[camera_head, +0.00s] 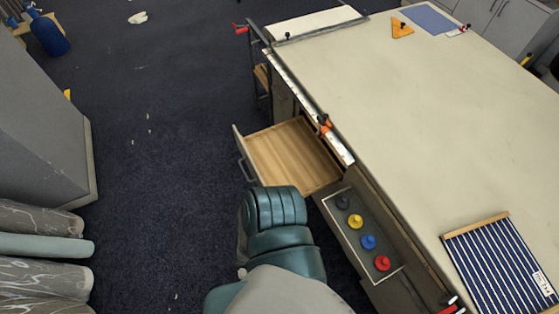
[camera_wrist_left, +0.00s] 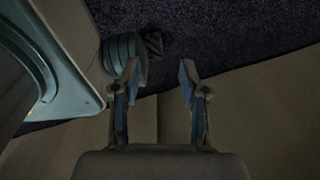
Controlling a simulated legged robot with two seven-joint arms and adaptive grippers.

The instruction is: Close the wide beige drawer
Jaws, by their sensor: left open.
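The drawer (camera_head: 295,155) stands pulled out from the side of the long table in the head view. Its inside is light wood and looks empty. Its pale front panel (camera_head: 240,146) carries a dark handle (camera_head: 246,171). My teal arm comes up from the bottom and its upper end overlaps the drawer's near corner in the picture; I cannot tell whether they touch. My left gripper (camera_wrist_left: 155,82) shows only in the left wrist view. It is open, with nothing between its fingers, over dark carpet and a dim beige surface with a seam. My right gripper is not in view.
The cloth table (camera_head: 440,130) fills the right side. A shallow tray (camera_head: 333,203) with several coloured knobs lies along its edge beside the drawer. A clamp (camera_head: 324,123) sits on the edge above.

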